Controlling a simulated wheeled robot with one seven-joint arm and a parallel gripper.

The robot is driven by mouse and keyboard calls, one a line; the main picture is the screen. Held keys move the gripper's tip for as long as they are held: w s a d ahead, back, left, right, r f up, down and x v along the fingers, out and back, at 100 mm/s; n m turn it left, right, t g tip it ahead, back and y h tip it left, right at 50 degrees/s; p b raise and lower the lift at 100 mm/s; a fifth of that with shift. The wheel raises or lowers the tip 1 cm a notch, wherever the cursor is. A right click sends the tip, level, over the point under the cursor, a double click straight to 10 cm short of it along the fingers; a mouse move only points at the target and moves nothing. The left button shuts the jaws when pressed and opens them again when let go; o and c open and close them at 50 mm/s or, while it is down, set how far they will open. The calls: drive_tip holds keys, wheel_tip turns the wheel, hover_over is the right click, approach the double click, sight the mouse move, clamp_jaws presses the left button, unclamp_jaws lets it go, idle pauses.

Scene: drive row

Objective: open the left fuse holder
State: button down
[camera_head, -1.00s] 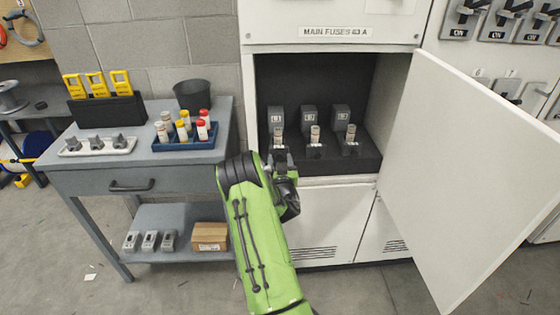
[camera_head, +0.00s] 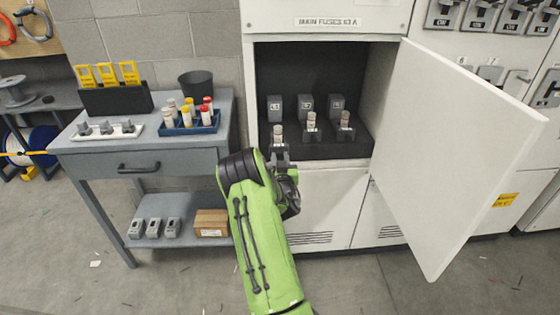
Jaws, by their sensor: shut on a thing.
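Three dark grey fuse holders stand side by side in the open cabinet bay: the left fuse holder (camera_head: 275,108), the middle one (camera_head: 306,105) and the right one (camera_head: 337,103). Each shows a pale fuse in front of its numbered block. The left fuse (camera_head: 278,134) sits lower and farther forward than the other two. My gripper (camera_head: 280,154) is at the front of the left holder, just below its fuse, and is shut on its front part. My fingertips and the gripped part are small and partly hidden by my wrist.
The white cabinet door (camera_head: 455,150) stands wide open on the right.

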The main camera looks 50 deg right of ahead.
drive_tip(key=shift+s+a, duration=0.2)
drive_tip(key=shift+a, duration=0.1)
drive_tip(key=shift+d, duration=0.1)
drive_tip(key=shift+w, duration=0.1)
drive_tip(key=c, duration=0.8)
unclamp_jaws()
drive_tip(key=shift+c, duration=0.2)
drive_tip(key=b+v, duration=0.3)
drive_tip(key=v, duration=1.2)
drive_tip(key=shift+s+a, duration=0.25)
drive_tip(key=shift+s, duration=0.1)
